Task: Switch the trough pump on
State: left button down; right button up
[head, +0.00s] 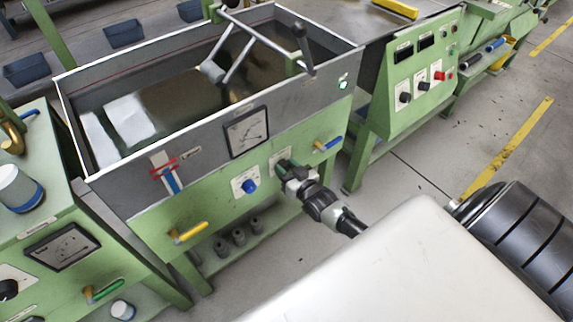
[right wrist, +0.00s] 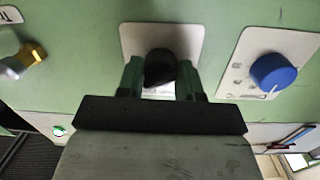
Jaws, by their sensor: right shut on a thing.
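The green-fronted trough (head: 215,160) stands in the middle of the head view, with dark liquid inside. Its front panel carries a black knob on a white plate, which shows in the right wrist view (right wrist: 160,66). My right gripper (head: 287,170) is at this panel, its fingers on either side of the black knob; it also shows in the right wrist view (right wrist: 161,78). The gripper is shut on the knob and partly hides its plate's markings. A blue knob (head: 249,186) sits beside it on its own plate. My left gripper is not in view.
A gauge (head: 246,131) is above the knobs. Yellow (head: 188,233) and blue (head: 328,144) valve handles stick out from the front. A pale green lamp (head: 343,85) is at upper right. A control cabinet (head: 415,75) stands to the right, with open floor before it.

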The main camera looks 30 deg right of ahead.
jog(key=o, duration=0.9)
jog(key=shift+a, duration=0.1)
jog(key=s+p, duration=0.1)
jog(key=s, duration=1)
jog(key=shift+d+r, duration=0.2)
jog(key=shift+r, duration=0.2)
jog(key=s+a+f+n+g+p, duration=0.1)
jog(key=s+a+f+g+p, duration=0.1)
jog(key=s+f+g, duration=0.35)
jog(key=s+a+f+g+p, duration=0.1)
jog(key=s+f+g+p, duration=0.1)
jog(key=s+f, duration=0.65)
jog(key=s+a+f+g+p, duration=0.1)
jog(key=s+a+f+g, duration=0.1)
jog(key=s+f, duration=0.2)
jog(key=s+a+f+n+g+p, duration=0.1)
jog(key=s+a+f+g, duration=0.1)
jog(key=s, duration=0.7)
jog(key=s+a+f+n+g+p, duration=0.1)
jog(key=s+a+f+g, duration=0.1)
jog(key=s+f+g, duration=0.2)
jog(key=s+f, duration=0.2)
jog(key=s, duration=0.1)
jog(key=shift+h, duration=0.3)
